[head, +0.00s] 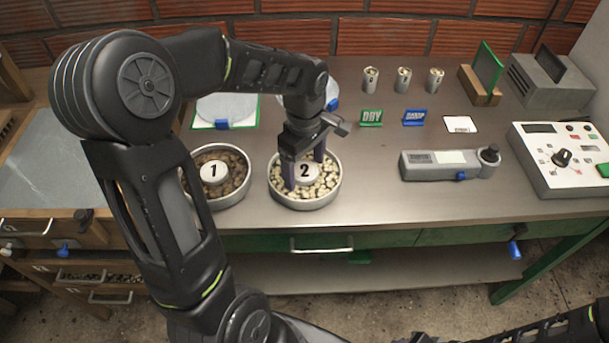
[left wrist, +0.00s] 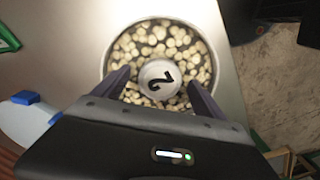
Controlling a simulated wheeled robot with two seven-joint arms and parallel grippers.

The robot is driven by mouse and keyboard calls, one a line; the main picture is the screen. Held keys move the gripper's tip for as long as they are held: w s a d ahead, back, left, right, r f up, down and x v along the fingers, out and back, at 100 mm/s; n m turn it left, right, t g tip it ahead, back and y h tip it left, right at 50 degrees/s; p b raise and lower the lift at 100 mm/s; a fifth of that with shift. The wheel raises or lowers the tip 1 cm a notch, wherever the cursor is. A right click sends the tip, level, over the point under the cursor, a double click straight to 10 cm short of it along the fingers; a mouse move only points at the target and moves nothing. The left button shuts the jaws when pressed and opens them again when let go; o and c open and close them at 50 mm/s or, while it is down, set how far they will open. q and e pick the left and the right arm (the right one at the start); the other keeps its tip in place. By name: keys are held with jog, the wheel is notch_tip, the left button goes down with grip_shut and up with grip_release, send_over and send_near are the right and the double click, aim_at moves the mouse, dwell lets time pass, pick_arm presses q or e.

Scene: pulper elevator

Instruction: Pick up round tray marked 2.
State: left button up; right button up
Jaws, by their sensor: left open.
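The round tray marked 2 (head: 305,204) is a metal dish of pale beans with a white knob numbered 2 (head: 305,171) in its middle. It stands near the front edge of the metal table. My left gripper (head: 304,180) points down over it, open, its fingers on either side of the knob. In the left wrist view the tray (left wrist: 112,55) lies under the open fingers (left wrist: 158,82), with the knob (left wrist: 160,80) between them. I cannot tell whether the fingers touch the beans. My right gripper is not in view; only a dark arm part shows at the lower right.
A similar tray marked 1 (head: 238,203) with brown beans stands close on the left. Behind are DRY (head: 371,118) and blue (head: 415,118) signs and several small cans (head: 404,79). A grey meter (head: 430,166) and a control box (head: 570,160) stand to the right. Bare tabletop lies between.

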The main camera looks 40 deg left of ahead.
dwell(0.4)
pick_arm(q)
grip_shut()
dwell(0.8)
